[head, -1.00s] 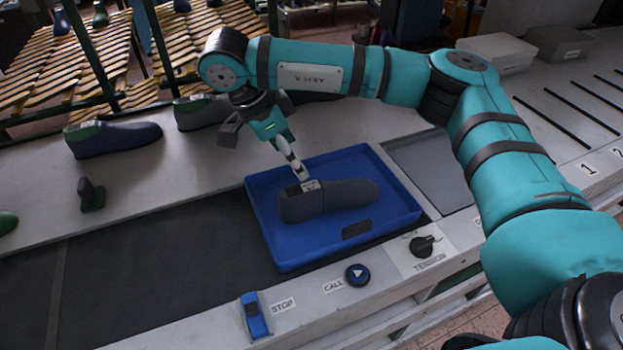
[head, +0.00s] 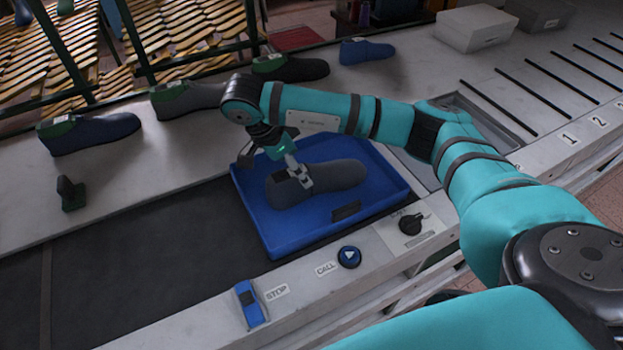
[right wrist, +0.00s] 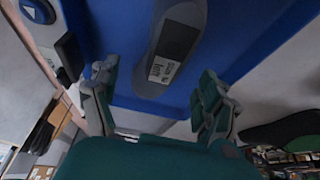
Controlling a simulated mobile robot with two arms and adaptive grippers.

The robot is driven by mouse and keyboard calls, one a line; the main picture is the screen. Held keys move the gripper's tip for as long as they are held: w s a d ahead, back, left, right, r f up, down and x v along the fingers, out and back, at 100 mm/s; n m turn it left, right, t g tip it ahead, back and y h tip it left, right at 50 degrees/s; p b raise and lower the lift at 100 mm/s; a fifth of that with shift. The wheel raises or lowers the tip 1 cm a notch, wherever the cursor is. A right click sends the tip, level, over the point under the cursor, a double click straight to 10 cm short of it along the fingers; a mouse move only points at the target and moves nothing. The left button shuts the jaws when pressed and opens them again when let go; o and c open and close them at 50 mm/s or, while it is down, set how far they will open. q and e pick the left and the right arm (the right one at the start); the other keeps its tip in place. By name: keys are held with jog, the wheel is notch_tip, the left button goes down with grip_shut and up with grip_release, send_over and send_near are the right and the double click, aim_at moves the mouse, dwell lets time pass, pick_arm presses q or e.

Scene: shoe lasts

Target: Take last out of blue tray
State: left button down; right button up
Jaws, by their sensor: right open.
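A grey shoe last (head: 318,182) lies on its side or sole in the blue tray (head: 290,238), its heel end to the left. In the right wrist view the last (right wrist: 182,25) shows a dark top patch with a white label, and the blue tray (right wrist: 255,30) surrounds it. My right gripper (head: 303,181) is over the heel end of the last. In the right wrist view its fingers (right wrist: 155,100) are spread, with the last beyond and between them. Whether they touch it cannot be told. My left gripper is not in view.
Other lasts stand behind the belt: a dark blue one (head: 95,134), a grey one (head: 188,98) and a blue one (head: 366,51). A black belt (head: 140,260) runs left of the tray. The front rail has a CALL button (head: 349,257) and a tension knob (head: 411,224).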

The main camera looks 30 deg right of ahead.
aim_at(319, 175)
jog(key=shift+f, duration=0.45)
jog(key=p+x, duration=0.1)
jog(key=x, duration=0.2)
jog(key=shift+w+f+p, duration=0.2)
jog(key=shift+f+p, duration=0.05)
jog(key=shift+p, duration=0.15)
jog(key=shift+d+f, duration=0.15)
jog(key=shift+f, duration=0.25)
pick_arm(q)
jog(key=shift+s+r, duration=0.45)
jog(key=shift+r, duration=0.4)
pick_arm(e)
jog(key=shift+r, duration=0.1)
grip_shut()
